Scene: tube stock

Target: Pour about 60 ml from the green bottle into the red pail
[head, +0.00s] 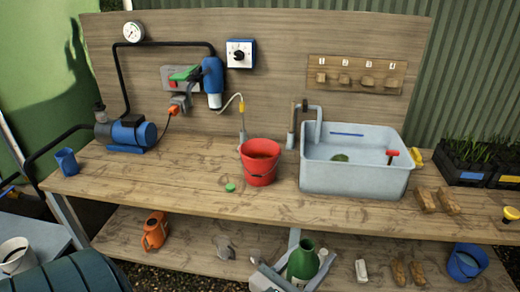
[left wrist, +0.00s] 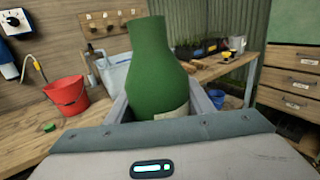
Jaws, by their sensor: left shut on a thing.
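The red pail (head: 260,163) stands upright on the wooden bench, left of the grey sink; it also shows at the left of the left wrist view (left wrist: 67,95). The green bottle (head: 302,264) is at the bottom centre of the head view, in front of the bench. My left gripper (head: 296,259) is shut on it. In the left wrist view the bottle (left wrist: 160,65) looks roughly upright between the fingers, with a pale label low on its body. It is apart from the pail. A green cap (head: 230,187) lies on the bench just left of the pail. My right gripper is not in view.
The grey sink (head: 350,180) stands right of the pail, with a tap at its left. A blue pump (head: 133,133) and a blue cup (head: 67,161) are at the left. Bench in front of the pail is clear.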

